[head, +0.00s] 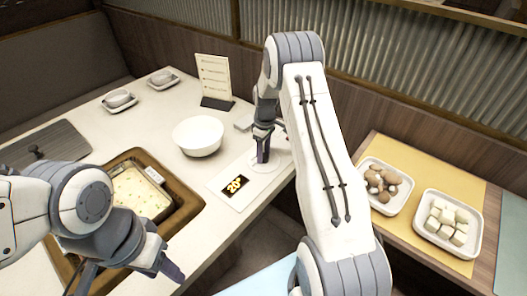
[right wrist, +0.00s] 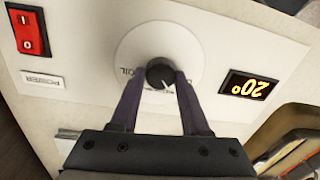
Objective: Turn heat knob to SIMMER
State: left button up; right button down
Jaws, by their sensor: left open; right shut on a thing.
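The heat knob (right wrist: 160,72) is a small dark round knob with a white mark, on a white round dial (right wrist: 140,48) in the right wrist view. My right gripper (right wrist: 160,82) has its two fingers closed on the sides of the knob. Part of the dial's lettering is hidden by the fingers, and I cannot read SIMMER. In the head view my right gripper (head: 262,155) reaches down to the white control panel (head: 225,192). A display (right wrist: 248,86) reads 20° in yellow. My left gripper (head: 165,265) is open and empty at the lower left.
A red power switch (right wrist: 30,33) is on the same panel. A pot (head: 140,192) sits in a wooden frame (head: 190,205) left of the panel. A white bowl (head: 198,137) stands behind it. Plates of mushrooms (head: 383,183) and white cubes (head: 447,220) are on the right.

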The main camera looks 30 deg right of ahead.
aim_at(266, 156)
jog(key=m+p, duration=0.1)
jog(key=m, duration=0.5)
jog(key=shift+d+r+m, duration=0.1)
jog(key=shift+m, duration=0.2)
jog(key=m+p, duration=0.1)
jog(key=m, duration=0.5)
jog(key=shift+t, duration=0.3)
jog(key=shift+m, duration=0.3)
jog(key=shift+c, duration=1.9)
grip_release()
jog(key=shift+s, duration=0.1)
notch_tip(266, 156, up, 10)
jog(key=shift+s+d+r+b, duration=0.15)
jog(key=shift+d+b, duration=0.1)
jog(key=shift+b, duration=0.05)
